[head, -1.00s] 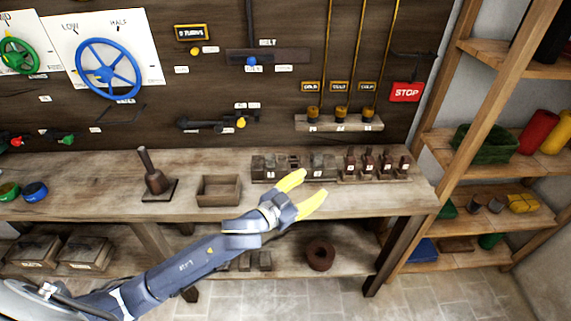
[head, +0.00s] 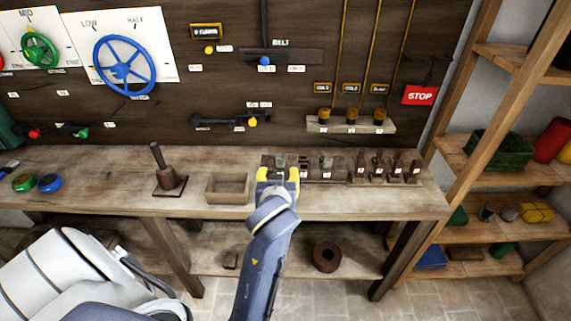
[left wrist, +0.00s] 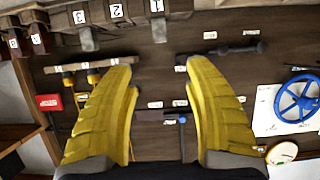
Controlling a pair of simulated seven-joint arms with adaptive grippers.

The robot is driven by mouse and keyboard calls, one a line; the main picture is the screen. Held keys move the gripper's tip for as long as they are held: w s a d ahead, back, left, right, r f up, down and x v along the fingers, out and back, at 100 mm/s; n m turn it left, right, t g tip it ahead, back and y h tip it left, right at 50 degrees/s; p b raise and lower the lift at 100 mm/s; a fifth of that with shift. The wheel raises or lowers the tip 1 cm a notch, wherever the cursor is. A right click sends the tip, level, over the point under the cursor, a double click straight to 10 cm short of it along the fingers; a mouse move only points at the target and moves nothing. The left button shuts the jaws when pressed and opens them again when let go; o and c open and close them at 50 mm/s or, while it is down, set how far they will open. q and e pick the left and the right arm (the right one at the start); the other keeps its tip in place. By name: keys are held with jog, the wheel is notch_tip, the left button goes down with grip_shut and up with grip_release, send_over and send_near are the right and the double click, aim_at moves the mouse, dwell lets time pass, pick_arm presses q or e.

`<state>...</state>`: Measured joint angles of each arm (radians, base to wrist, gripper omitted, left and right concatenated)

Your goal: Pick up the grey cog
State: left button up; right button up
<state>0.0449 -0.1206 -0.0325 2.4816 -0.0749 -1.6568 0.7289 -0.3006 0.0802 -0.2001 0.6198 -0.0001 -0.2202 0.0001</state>
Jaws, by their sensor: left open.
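My left gripper (head: 278,174) is open and empty at the bench's front edge, its yellow fingers pointing at a dark slotted rack (head: 343,174). In the left wrist view the open fingers (left wrist: 157,68) show large. Small grey parts stand in the rack's numbered slots, one showing in the head view (head: 326,163). In the left wrist view a grey part (left wrist: 159,32) at tag 1 lies ahead between the fingers, and another grey part (left wrist: 87,40) stands at tag 3. I cannot tell which is the grey cog. The gripper hides part of the rack. My right gripper is not seen.
An empty wooden box (head: 228,189) sits left of the gripper, with a dark post on a base (head: 165,172) beyond it. Several dark pegged blocks (head: 378,166) stand at the right. Levers and a STOP sign (head: 419,95) are on the wall behind. Shelves (head: 510,174) stand at right.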

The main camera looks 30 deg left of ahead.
aim_at(280, 159)
pick_arm(q)
jog(key=x, duration=1.7)
jog(key=shift+s+f, duration=0.1)
jog(key=shift+o, duration=0.2)
jog(key=c, duration=1.1)
